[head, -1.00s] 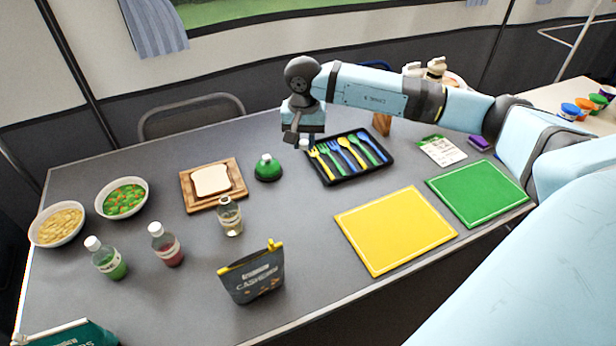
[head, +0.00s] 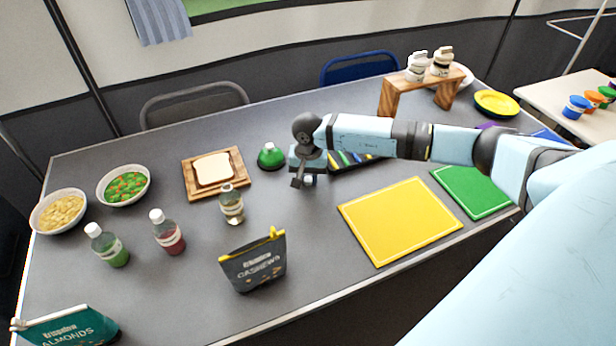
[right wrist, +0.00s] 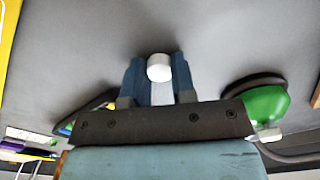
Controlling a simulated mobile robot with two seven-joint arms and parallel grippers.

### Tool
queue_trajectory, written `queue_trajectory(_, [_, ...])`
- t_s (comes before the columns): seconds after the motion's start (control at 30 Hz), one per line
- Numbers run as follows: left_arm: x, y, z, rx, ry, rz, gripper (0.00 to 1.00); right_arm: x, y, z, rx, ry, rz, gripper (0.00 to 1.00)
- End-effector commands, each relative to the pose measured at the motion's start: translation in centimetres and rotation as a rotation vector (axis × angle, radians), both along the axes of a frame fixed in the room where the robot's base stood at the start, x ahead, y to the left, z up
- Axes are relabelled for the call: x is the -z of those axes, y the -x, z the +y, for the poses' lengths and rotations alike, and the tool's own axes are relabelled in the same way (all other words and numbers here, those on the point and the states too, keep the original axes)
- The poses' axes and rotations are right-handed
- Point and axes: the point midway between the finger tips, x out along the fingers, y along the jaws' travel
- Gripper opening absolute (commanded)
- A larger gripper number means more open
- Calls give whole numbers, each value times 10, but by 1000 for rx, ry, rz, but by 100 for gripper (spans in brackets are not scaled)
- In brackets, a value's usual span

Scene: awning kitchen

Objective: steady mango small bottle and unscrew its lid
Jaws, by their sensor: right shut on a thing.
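A small clear bottle (head: 231,205) with pale yellowish contents stands upright in front of the bread board; its neck shows no white cap. I cannot read its label, so I cannot confirm it is the mango one. My right gripper (head: 304,182) is to the right of this bottle, pointing down, apart from it. It is shut on a small white lid (right wrist: 159,67), seen between the fingertips in the right wrist view; the lid also shows below the gripper in the head view (head: 308,181). My left gripper is not in view, and nothing holds the bottle.
Green (head: 108,246) and red (head: 168,233) bottles with white caps stand left. A cashew pouch (head: 253,262) stands in front. A green dome (head: 271,156) and cutlery tray (head: 345,162) are close to the gripper. A yellow board (head: 400,220) lies right.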

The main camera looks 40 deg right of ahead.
Motion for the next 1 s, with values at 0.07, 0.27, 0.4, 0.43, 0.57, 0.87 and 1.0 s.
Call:
queue_trajectory(0.07, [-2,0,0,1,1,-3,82,-1,-1,0,0,0,-1,0])
queue_trajectory(0.27, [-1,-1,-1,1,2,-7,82,2,0,0,0,0,-1,0])
queue_trajectory(0.4, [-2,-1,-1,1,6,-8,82,2,0,0,0,0,-1,43])
queue_trajectory(0.43, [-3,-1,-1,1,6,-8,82,2,0,0,0,0,-1,50])
queue_trajectory(0.57, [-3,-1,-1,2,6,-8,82,2,0,0,0,0,-1,50])
queue_trajectory(0.87, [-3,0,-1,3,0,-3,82,-11,-1,0,-1,0,-4,50])
queue_trajectory(1.0, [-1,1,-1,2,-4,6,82,-39,-2,0,0,0,-5,50])
